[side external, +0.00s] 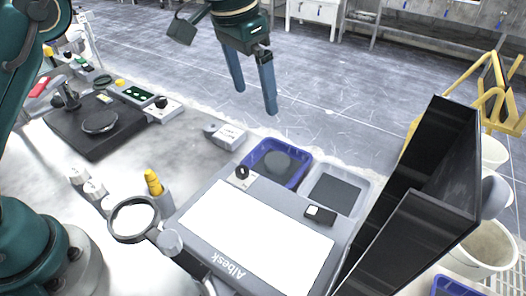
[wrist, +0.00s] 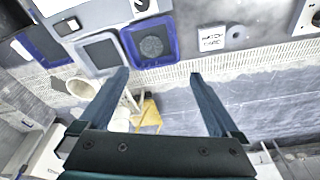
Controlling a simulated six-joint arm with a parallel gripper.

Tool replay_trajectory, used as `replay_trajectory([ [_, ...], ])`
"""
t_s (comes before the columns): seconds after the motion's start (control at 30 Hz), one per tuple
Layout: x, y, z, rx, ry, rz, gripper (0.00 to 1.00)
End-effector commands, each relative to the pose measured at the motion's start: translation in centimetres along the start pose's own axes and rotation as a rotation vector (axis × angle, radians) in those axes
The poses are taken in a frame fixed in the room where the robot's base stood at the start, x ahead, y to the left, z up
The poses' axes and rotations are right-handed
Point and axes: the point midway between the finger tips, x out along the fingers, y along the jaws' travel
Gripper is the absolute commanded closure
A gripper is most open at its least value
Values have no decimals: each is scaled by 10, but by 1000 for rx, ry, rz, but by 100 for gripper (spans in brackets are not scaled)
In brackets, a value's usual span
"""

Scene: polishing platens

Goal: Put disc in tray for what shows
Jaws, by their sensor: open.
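A dark grey round disc (side external: 278,164) lies flat in the blue tray (side external: 305,172) behind the white-topped device. The disc (wrist: 151,46) and blue tray (wrist: 172,35) also show in the wrist view. A grey tray (side external: 365,197) beside it holds a dark square pad (side external: 335,193). Another round grey disc-like piece (side external: 100,121) sits on a black platform at the left. My gripper (side external: 255,102) is open and empty, raised above and behind the blue tray. In the wrist view my gripper (wrist: 158,76) has nothing between its fingers, and the blue tray lies beyond them.
A device with a blank white top (side external: 260,235) fills the front middle. A tall black panel (side external: 420,200) stands at its right. A ring magnifier (side external: 134,218) stands at its left. A labelled block (side external: 228,137) stands near the table's back edge. Yellow frames and buckets are beyond, right.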

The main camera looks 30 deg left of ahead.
Motion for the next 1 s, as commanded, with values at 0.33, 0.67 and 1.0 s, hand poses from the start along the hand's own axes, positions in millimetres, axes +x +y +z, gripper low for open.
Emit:
replay_trajectory([
  [0.33, -64, -23, 77, -134, 122, -41, 2],
  [0.67, -63, -24, 176, -249, 228, -82, 2],
  [1.0, -34, -19, 229, -310, 285, -107, 2],
])
